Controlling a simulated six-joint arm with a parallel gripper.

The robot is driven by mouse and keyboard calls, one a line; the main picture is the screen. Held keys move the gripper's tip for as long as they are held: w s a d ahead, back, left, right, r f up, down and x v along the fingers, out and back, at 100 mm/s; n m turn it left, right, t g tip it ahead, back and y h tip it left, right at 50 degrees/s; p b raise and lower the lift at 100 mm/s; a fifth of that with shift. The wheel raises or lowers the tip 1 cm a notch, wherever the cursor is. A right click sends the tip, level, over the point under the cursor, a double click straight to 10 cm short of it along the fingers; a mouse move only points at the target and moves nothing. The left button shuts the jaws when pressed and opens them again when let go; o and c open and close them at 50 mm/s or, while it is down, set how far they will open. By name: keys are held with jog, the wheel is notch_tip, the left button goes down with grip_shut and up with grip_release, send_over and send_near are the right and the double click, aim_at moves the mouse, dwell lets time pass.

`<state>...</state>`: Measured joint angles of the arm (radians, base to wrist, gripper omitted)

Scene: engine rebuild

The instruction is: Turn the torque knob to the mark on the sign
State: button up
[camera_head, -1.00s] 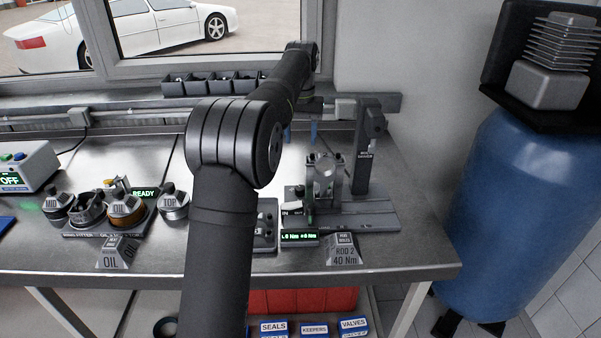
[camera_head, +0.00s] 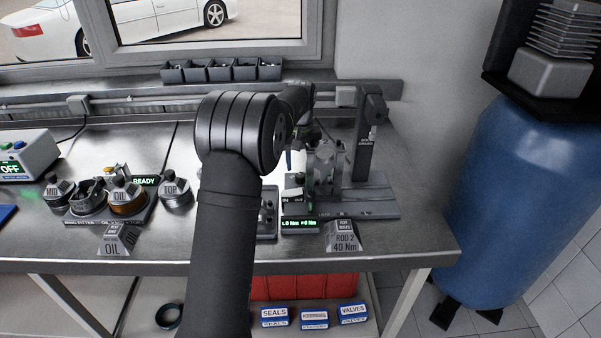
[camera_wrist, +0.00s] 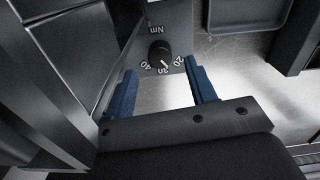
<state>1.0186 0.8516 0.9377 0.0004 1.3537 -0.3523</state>
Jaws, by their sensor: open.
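The torque knob (camera_wrist: 160,53), small, round and black, shows in the wrist view on a grey panel marked 20, 30, 40 and Nm. A small pale mark on its edge appears to face near the 30, but it is too small to be sure. My gripper (camera_wrist: 159,66) is open, its two blue fingers apart on either side below the knob in the picture; neither visibly touches it. The sign (camera_head: 344,239) reads ROD 2, 40 Nm.
The rod fixture (camera_head: 325,165) and a dark upright post (camera_head: 366,138) stand right of the gripper. A green-lit display (camera_head: 299,224) sits in front. Several piston parts stand in a holder (camera_head: 150,210) at left. The bench's front right corner is clear.

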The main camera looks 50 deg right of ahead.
aim_at(301, 174)
jog(key=shift+f, duration=2.1)
jog(key=shift+c, duration=0.4)
jog(key=c, duration=0.9)
jog(key=shift+m, duration=2.9)
